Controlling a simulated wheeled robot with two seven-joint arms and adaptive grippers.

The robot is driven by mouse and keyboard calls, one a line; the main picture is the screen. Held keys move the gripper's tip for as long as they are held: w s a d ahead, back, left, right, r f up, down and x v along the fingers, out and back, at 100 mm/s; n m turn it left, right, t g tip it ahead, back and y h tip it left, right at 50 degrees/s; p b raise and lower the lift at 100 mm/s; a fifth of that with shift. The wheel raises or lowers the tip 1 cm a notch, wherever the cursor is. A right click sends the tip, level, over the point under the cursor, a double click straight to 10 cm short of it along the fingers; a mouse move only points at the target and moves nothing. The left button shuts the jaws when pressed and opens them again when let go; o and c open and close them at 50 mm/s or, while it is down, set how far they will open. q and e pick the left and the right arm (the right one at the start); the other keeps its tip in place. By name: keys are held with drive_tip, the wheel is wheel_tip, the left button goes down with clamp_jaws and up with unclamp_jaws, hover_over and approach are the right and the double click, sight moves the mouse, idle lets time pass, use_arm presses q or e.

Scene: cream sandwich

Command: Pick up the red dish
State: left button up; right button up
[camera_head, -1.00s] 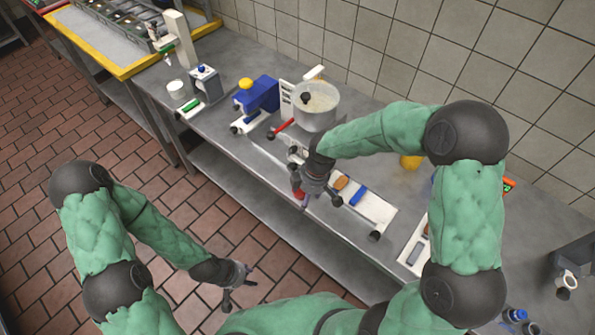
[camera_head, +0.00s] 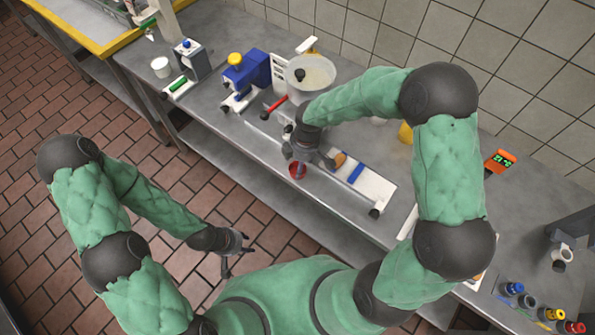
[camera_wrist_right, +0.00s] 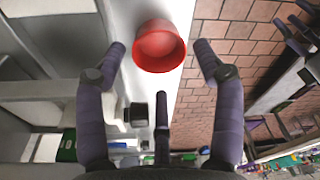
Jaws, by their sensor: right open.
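The red dish (camera_head: 297,170) is a small round cup near the front edge of the steel counter, partly under my right gripper (camera_head: 308,160) in the head view. In the right wrist view the red dish (camera_wrist_right: 160,46) lies ahead, roughly between the tips of the open fingers of my right gripper (camera_wrist_right: 160,55). The fingers appear apart from it, with a gap on each side. My left gripper (camera_head: 238,252) hangs over the tiled floor, away from the counter, its fingers looking spread and empty.
A white board with a blue-handled tool (camera_head: 356,173) lies right of the dish. A pot (camera_head: 310,76) and a blue machine (camera_head: 246,76) stand behind. An orange timer (camera_head: 500,161) and several small bottles (camera_head: 530,300) are at the right. The floor drops off beyond the counter's front edge.

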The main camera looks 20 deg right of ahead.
wheel_tip(320, 180, down, 3)
drive_tip(key=shift+w+a+f+b, duration=0.15)
drive_tip(key=shift+b, duration=0.15)
drive_tip(key=c, duration=0.7)
